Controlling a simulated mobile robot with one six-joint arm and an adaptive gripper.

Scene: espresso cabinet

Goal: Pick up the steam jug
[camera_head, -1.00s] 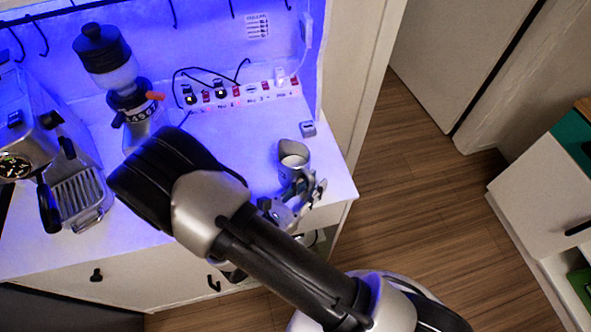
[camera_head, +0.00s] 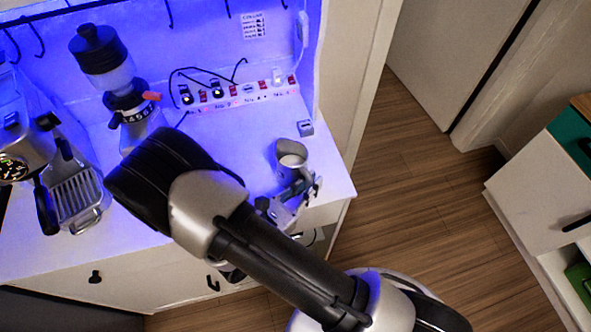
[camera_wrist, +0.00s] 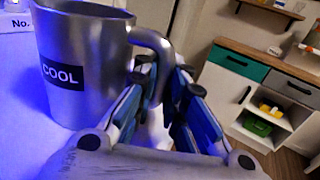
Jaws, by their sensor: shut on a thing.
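The steam jug (camera_head: 291,157) is a silver metal pitcher near the right end of the white counter (camera_head: 240,180). Pale contents show inside its open top. In the wrist view the jug (camera_wrist: 85,75) is on the left, with a black "COOL" label and its handle (camera_wrist: 158,42) towards my gripper. My gripper (camera_head: 304,187) is at the jug's handle side. Its blue-and-black fingers (camera_wrist: 160,92) are shut on the handle, with part of the handle between them. The jug looks upright. I cannot tell whether its base is touching the counter.
An espresso machine (camera_head: 30,150) and a coffee grinder (camera_head: 120,90) stand at the left. A small grey block (camera_head: 306,128) lies behind the jug. A power strip (camera_head: 235,100) runs along the back. The wooden floor (camera_head: 400,200) to the right is clear.

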